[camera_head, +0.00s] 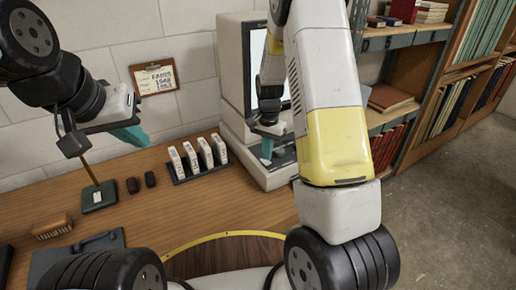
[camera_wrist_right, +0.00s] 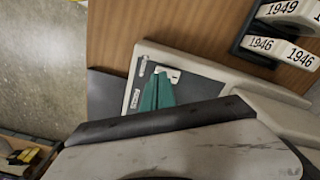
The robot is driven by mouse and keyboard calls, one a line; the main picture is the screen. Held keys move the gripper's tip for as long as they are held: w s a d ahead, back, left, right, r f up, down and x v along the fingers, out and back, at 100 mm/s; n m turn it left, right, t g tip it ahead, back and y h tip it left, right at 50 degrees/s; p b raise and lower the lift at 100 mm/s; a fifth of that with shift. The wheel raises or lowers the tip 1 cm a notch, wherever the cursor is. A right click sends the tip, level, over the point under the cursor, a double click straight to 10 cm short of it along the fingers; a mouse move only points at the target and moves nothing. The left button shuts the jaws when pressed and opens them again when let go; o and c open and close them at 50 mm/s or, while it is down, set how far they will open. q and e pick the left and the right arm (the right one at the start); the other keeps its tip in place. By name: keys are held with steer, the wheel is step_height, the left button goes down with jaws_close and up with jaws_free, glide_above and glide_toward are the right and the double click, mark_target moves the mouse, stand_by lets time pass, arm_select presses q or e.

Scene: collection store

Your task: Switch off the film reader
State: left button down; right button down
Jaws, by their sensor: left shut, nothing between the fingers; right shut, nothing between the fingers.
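The film reader (camera_head: 230,65) stands at the right end of the wooden desk against the wall; it is a cream cabinet with a pale screen, partly hidden by my right arm. My right gripper (camera_head: 267,150) is shut and empty, low in front of the screen, over the reader's base. In the right wrist view its teal fingers (camera_wrist_right: 157,92) point at a small pale plate (camera_wrist_right: 170,73) on the base panel (camera_wrist_right: 200,92). I cannot tell whether they touch it, or how the switch is set. My left gripper (camera_head: 130,136) is shut and empty, above the desk's left part.
A rack of white labelled boxes (camera_head: 198,158) stands just left of the reader. A clipboard (camera_head: 154,76) hangs on the wall. Bookshelves (camera_head: 440,105) stand on the right.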

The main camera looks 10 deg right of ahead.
steer(key=shift+f, duration=0.9)
stand_by(0.6)
steer(key=shift+r, duration=3.5)
steer(key=shift+r, duration=0.1)
steer(key=s+a+r+n+t+y, duration=0.1)
steer(key=s+r+n, duration=0.1)
steer(key=s+r, duration=0.4)
steer(key=s+r+n+t+y, duration=0.1)
steer(key=s+r+n+t, duration=0.15)
steer(key=r, duration=0.65)
steer(key=s+r+n+t, duration=0.1)
steer(key=s+r+n, duration=0.1)
steer(key=s, duration=0.6)
steer(key=s+a+r+n+t, duration=0.1)
steer(key=s+r+n, duration=0.1)
steer(key=s+r, duration=0.2)
steer(key=s, duration=0.3)
steer(key=shift+s+r+t, duration=0.25)
steer(key=shift+s+t, duration=0.1)
steer(key=shift+s, duration=0.05)
